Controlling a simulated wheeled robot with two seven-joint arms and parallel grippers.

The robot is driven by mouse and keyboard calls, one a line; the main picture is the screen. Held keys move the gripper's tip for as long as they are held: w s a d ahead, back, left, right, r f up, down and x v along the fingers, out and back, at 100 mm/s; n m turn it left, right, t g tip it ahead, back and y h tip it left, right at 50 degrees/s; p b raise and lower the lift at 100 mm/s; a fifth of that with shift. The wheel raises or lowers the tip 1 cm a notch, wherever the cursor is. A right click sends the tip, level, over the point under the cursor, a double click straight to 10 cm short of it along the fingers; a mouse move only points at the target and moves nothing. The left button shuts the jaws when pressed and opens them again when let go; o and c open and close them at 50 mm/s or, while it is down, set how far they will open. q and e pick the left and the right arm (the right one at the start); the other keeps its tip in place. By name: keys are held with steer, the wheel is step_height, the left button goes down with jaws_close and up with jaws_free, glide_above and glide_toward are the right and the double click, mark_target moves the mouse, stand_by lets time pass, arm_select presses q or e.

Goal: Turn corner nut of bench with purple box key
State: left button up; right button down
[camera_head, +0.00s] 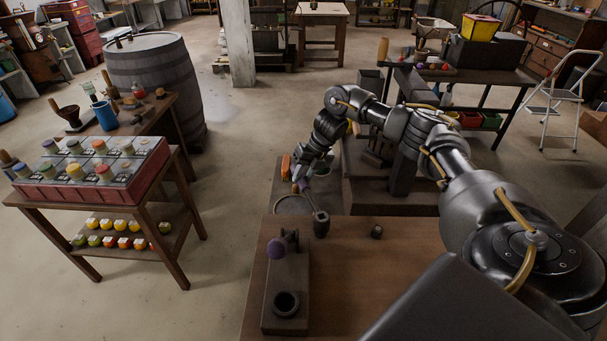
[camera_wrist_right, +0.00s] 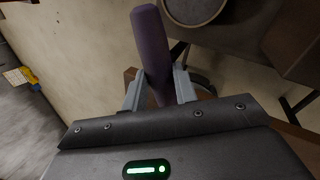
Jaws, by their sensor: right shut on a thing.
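My right gripper (camera_head: 299,178) is at the far side of the wooden bench (camera_head: 400,270), reaching in from the right. It is shut on the purple handle of a box key (camera_wrist_right: 152,45), which lies between its two grey fingers in the right wrist view. In the head view the key's shaft slants down to a dark socket end (camera_head: 321,226) by the bench's far edge; I cannot tell whether it touches the bench. A small dark nut-like piece (camera_head: 377,232) sits on the bench top, to the right of the socket and apart from it. My left gripper is out of view.
A dark block (camera_head: 284,275) with a purple knob and a round hole stands on the bench's left part. A dark low stand (camera_head: 286,170) lies beyond the bench. A wooden table with a tray of coloured pots (camera_head: 95,170) stands at left, with open floor between.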

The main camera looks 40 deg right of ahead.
steer(key=shift+f+b, duration=0.55)
steer(key=shift+f, duration=0.35)
steer(key=c, duration=1.8)
jaws_free()
jaws_close()
steer(key=shift+r, duration=0.1)
steer(key=s+d+m+t+h+p, duration=0.2)
steer(key=s+d+m+h+p, duration=0.1)
steer(key=s+d+m+p, duration=0.7)
steer(key=shift+s+m+h+p, duration=0.35)
steer(key=shift+s+p, duration=0.25)
steer(key=shift+p, duration=0.95)
